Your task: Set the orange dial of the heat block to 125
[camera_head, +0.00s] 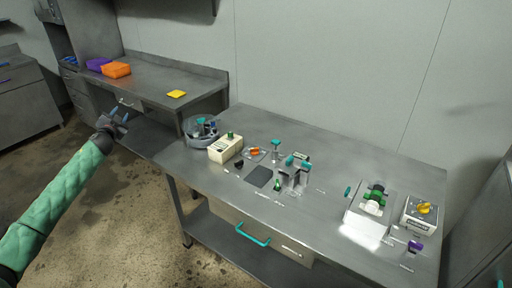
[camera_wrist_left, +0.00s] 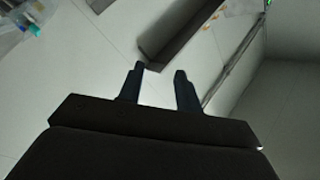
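A pale box with a yellow-orange dial (camera_head: 424,208) on its top stands at the right end of the steel table and looks like the heat block (camera_head: 418,222). The dial's numbers are too small to read. A smaller orange piece (camera_head: 255,151) sits on a grey plate near the table's middle left. My left gripper (camera_head: 121,116) is off the table's left end, far from the pale box. Its fingers are apart and empty, as the left wrist view (camera_wrist_left: 160,72) also shows. My right gripper is not in view.
A cream box with a green knob (camera_head: 225,149), a round grey container (camera_head: 201,133) and teal-topped fixtures (camera_head: 295,165) stand on the table's left half. A green-and-white device (camera_head: 372,200) stands beside the pale box.

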